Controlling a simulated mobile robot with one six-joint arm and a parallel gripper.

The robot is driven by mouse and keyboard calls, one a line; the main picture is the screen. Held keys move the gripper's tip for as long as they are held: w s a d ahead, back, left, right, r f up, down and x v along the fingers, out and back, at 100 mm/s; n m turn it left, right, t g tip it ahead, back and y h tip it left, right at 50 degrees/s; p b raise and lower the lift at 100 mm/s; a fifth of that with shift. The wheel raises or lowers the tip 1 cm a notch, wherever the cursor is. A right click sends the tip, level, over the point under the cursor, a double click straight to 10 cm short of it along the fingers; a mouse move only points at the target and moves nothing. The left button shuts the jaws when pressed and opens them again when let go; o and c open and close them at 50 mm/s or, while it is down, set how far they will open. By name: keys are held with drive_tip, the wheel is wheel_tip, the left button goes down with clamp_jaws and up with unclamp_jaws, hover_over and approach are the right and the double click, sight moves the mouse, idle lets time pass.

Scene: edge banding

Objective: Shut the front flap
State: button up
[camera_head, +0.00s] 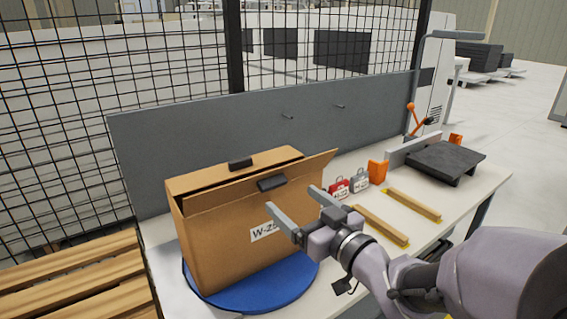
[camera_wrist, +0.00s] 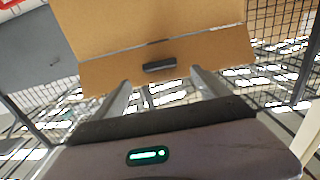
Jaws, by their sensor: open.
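A tall brown cardboard box (camera_head: 220,245) with a white "W-25…" label stands on a blue round turntable (camera_head: 262,297). Its front flap (camera_head: 310,168) sticks out from the top front edge and is not flat; it carries a black handle (camera_head: 271,183). In the wrist view the flap (camera_wrist: 105,74) and its black handle (camera_wrist: 159,65) lie ahead of my fingers. A second black handle (camera_head: 240,164) sits farther back on the box top. My gripper (camera_head: 293,199) is open and empty in front of the box, near the flap handle; contact cannot be told. Its fingertips also show in the wrist view (camera_wrist: 158,78).
A grey panel (camera_head: 200,135) and mesh fence stand behind. A wooden pallet (camera_head: 75,278) lies at left.

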sight(276, 186)
drive_tip(key=x, duration=0.6)
drive_tip(key=shift+w+a+f+b, duration=0.1)
drive_tip(key=shift+w+a+b, duration=0.15)
drive_tip(key=shift+w+b, duration=0.15)
clamp_jaws()
